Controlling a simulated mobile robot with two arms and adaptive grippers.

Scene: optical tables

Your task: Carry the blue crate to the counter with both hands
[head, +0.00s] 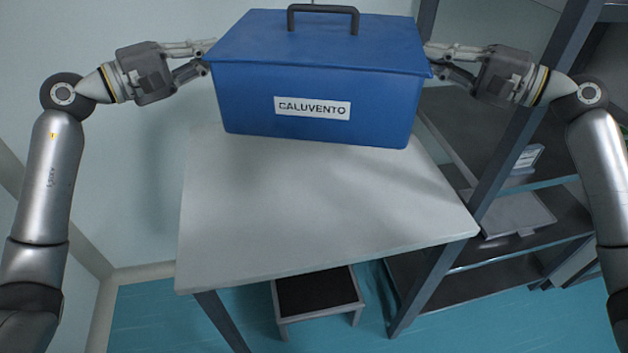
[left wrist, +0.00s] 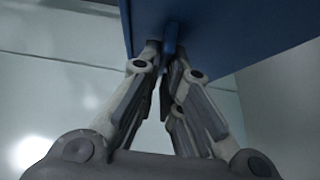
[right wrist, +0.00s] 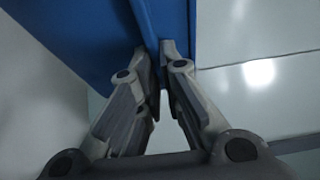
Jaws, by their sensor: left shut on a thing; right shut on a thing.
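The blue crate (head: 315,80) has a lid with a dark handle (head: 323,12) and a white label reading CALUVENTO. It is level at the top middle of the head view, over the far part of the white-topped counter (head: 300,220). I cannot tell whether its bottom touches the top. My left gripper (head: 208,56) is shut on the crate's left side, just under the lid rim. My right gripper (head: 430,58) is shut on the right side at a similar height. Both wrist views show fingers closed on a blue edge, at the left (left wrist: 168,58) and right (right wrist: 155,57).
A dark shelf rack (head: 465,165) stands close on the right, with a grey flat item (head: 512,212) on one shelf. A low stool (head: 318,292) is under the counter's front. The near part of the counter top is clear. A pale wall is behind.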

